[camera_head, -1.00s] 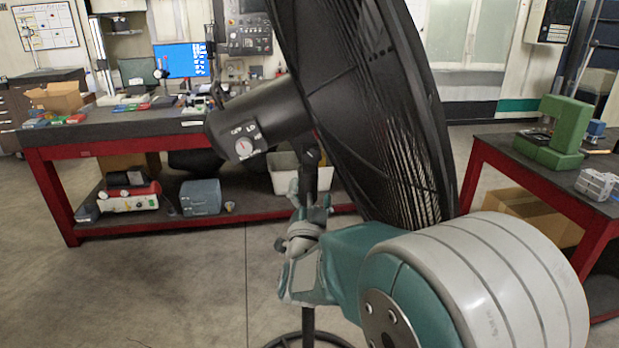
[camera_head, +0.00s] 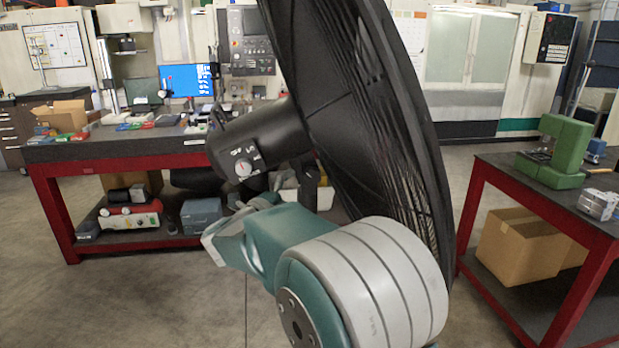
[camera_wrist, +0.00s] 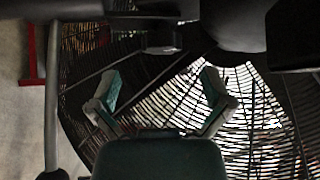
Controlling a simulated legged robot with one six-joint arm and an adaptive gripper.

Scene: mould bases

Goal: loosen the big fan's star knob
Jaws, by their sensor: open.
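The big black fan fills the middle of the head view, with its round grille (camera_head: 385,130) and its motor housing (camera_head: 255,145), which carries a small white dial (camera_head: 243,168). In the wrist view the grille (camera_wrist: 150,100) is behind my gripper. My gripper (camera_wrist: 160,75) is open, its two green-padded fingers apart with nothing seen between them. A dark part (camera_wrist: 162,40) of the fan's mount sits just beyond the fingertips; I cannot tell whether it is the star knob. In the head view my arm hides the mount, and no star knob can be made out.
A red-framed workbench (camera_head: 110,148) stands behind on the left, with boxes and small tools. Another red-framed table (camera_head: 490,160) on the right bears a green block (camera_head: 565,145). Floor at front left is clear.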

